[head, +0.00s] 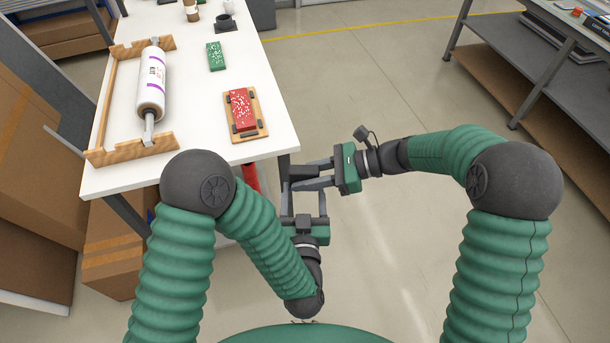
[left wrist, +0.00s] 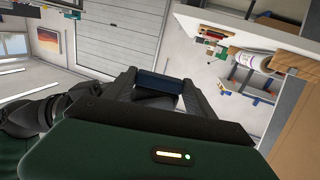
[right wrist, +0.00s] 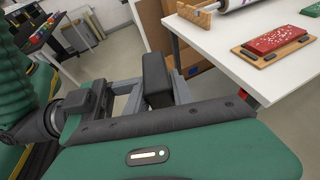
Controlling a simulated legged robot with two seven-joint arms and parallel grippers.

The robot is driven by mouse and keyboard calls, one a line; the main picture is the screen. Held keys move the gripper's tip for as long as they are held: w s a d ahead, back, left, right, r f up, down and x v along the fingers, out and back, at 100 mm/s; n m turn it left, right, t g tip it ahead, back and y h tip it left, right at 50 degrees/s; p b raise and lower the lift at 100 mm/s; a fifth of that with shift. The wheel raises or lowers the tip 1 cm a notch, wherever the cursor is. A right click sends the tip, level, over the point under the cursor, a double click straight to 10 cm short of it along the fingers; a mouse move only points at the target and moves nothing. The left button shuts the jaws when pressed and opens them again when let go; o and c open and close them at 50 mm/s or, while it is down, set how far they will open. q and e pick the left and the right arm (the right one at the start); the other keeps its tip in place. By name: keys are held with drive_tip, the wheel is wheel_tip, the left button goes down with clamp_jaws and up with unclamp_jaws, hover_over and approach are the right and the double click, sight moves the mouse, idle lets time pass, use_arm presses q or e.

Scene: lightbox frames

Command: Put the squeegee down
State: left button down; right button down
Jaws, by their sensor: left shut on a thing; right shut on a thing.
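A small dark block (head: 302,172), the only thing seen in my jaws and taken to be the squeegee, is beyond the white table's near right corner, over the floor. It shows as a dark bar in the left wrist view (left wrist: 158,83) and as a dark upright block in the right wrist view (right wrist: 156,78). My right gripper (head: 304,175) comes in from the right and is shut on it. My left gripper (head: 305,194) points up from below, close against the right one, and is shut on it too. The fingers hide much of its shape.
The white table (head: 207,125) bears a wooden rack (head: 107,97) with a wrapped roll (head: 152,82), a red block (head: 241,107) on a wooden board, and a green block (head: 215,56). Cardboard boxes (head: 40,170) stand left. A shelf unit (head: 540,75) is at right; floor between is clear.

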use_arm(q)
drive_tip(key=shift+c, duration=1.2)
unclamp_jaws()
drive_tip(key=shift+f, duration=0.1)
